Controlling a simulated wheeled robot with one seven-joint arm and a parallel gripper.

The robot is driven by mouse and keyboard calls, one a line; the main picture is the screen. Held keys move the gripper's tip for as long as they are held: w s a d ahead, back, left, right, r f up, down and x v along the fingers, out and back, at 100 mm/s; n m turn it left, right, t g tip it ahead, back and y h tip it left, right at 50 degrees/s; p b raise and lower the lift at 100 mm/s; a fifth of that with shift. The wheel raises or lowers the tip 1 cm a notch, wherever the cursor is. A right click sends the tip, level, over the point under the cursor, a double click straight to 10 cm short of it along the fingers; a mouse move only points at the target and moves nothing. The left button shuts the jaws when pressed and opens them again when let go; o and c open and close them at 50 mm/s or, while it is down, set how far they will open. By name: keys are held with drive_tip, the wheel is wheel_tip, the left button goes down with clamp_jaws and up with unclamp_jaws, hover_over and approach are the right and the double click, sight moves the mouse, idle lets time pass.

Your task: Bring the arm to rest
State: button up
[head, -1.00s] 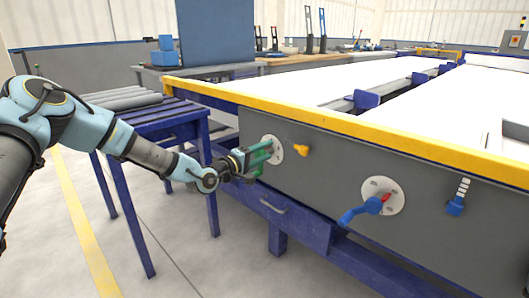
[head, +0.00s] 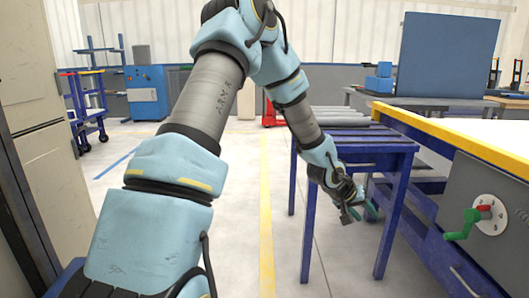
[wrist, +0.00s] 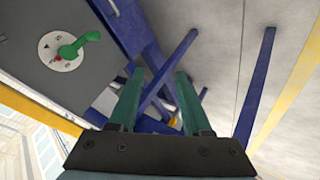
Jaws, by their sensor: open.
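My arm reaches across the head view, and my gripper (head: 362,213) hangs low beside the blue slatted table (head: 350,140), angled downward. In the wrist view my gripper (wrist: 158,76) has its two green fingers spread apart with nothing between them. A green handle (head: 466,224) sits on a round white dial (head: 490,214) on the grey panel, to the right of my gripper and apart from it. The green handle also shows in the wrist view (wrist: 80,44), at upper left, clear of the fingers.
Grey pipes (head: 334,117) lie on the slatted table, whose blue legs stand close to my gripper. A yellow-edged bench (head: 450,135) is at right. A tall cabinet (head: 45,100) stands at left. Open floor (head: 245,215) with a yellow line lies between.

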drive_tip(key=a+r+n+y, duration=0.1)
drive_tip(key=a+r+y, duration=0.15)
drive_tip(key=a, duration=0.95)
drive_tip(key=a+r+y, duration=0.1)
drive_tip(key=a+y, duration=0.2)
drive_tip(key=a, duration=1)
drive_tip(key=s+a+r+n+g+y, duration=0.1)
drive_tip(key=s+a+r, duration=0.1)
drive_tip(key=s+a, duration=0.4)
drive_tip(key=s+a+r+n+y, duration=0.1)
drive_tip(key=s+a+r+n, duration=0.15)
drive_tip(key=a, duration=0.55)
wheel_tip(320, 180, up, 25)
drive_tip(key=s+p, duration=0.1)
drive_tip(key=p, duration=2.3)
drive_tip(key=shift+s+a+f+m+p, duration=0.2)
drive_tip(key=shift+a+m+p, duration=0.1)
drive_tip(key=shift+m+p, duration=0.1)
drive_tip(key=shift+o, duration=0.3)
